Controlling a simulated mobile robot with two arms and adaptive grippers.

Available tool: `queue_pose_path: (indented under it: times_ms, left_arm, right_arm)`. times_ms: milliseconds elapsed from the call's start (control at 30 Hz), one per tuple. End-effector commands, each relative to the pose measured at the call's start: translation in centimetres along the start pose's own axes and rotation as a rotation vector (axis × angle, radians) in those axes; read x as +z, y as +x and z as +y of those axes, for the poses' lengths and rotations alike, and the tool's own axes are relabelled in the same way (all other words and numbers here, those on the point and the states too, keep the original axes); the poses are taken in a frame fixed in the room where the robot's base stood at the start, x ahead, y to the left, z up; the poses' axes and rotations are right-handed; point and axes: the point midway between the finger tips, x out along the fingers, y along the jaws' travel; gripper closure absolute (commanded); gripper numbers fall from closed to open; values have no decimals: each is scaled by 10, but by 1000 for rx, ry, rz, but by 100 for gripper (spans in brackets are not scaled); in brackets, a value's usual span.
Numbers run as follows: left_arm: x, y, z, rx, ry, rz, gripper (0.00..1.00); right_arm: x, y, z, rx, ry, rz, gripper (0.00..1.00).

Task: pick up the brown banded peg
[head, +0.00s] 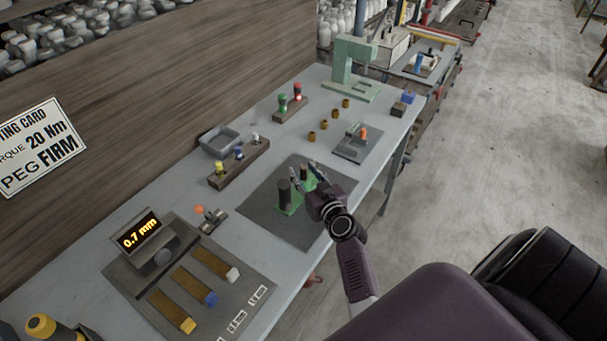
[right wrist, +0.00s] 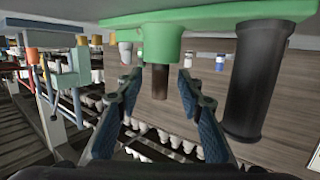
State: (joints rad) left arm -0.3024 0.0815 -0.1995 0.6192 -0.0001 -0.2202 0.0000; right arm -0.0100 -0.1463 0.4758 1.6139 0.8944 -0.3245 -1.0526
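A short dark brown peg (right wrist: 160,82) stands in a green fixture (right wrist: 185,38), which appears upside down in the right wrist view. I cannot make out a band on it. My right gripper (right wrist: 158,92) is open, with one blue-padded finger on each side of the peg and a visible gap to both. In the head view my right gripper (head: 306,174) is over the green fixture (head: 290,210) on the dark mat. A taller black cylinder (right wrist: 257,85) stands on the same fixture, beside the gripper; it also shows in the head view (head: 284,193). My left gripper is not in view.
A wooden rack (head: 238,165) with several coloured pegs and a grey tray (head: 218,138) are behind the mat. Several brass bushings (head: 323,125) and a grey block with an orange knob (head: 355,145) stand further back. A gauge display (head: 140,236) is at the near left.

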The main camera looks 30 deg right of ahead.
Motion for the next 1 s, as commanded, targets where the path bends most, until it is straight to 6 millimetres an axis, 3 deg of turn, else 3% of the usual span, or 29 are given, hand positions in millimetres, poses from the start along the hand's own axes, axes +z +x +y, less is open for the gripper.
queue_pose_path:
  times_ms: [333,667,1000]
  left_arm:
    - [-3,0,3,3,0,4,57]
    - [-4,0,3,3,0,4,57]
    - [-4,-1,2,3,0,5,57]
  right_arm:
    - [0,7,0,0,-1,-1,66]
    - [0,7,0,0,0,-1,100]
    - [0,7,0,0,0,1,100]
